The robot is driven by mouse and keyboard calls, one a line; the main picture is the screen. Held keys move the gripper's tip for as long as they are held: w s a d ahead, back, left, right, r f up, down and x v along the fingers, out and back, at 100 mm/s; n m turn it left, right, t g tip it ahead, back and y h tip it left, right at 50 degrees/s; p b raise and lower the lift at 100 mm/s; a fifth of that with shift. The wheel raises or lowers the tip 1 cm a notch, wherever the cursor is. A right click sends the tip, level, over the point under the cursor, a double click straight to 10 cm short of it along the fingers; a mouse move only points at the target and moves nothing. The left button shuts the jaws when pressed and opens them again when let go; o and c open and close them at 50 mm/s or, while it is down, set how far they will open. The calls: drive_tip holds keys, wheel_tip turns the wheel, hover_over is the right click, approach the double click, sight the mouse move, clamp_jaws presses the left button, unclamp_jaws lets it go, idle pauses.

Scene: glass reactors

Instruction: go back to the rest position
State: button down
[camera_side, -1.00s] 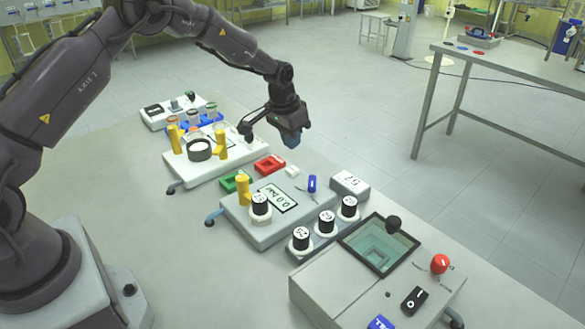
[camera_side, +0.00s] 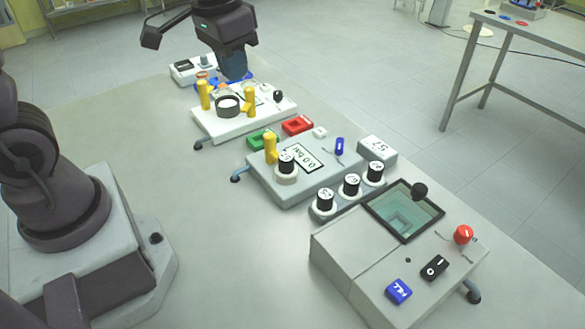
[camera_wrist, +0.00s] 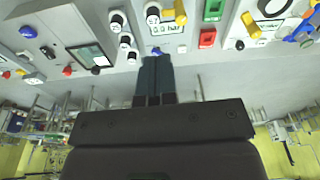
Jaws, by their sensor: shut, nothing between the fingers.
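My gripper (camera_side: 235,70) hangs at the top of the side view, above the far end of the bench, over the back of the white reactor station. Its bluish fingers are together with nothing between them.
The white station (camera_side: 205,125) carries yellow valves and a dark ring. Red (camera_side: 297,125) and green (camera_side: 262,139) trays lie between.

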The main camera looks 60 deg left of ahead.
drive_tip(key=s+d+r+t, duration=0.2)
drive_tip(key=s+r+t, duration=0.2)
drive_tip(key=s, duration=0.7)
wheel_tip(320, 180, up, 2)
drive_tip(key=shift+d+r+m, duration=0.2)
drive_tip(key=shift+m, duration=0.1)
idle(0.5)
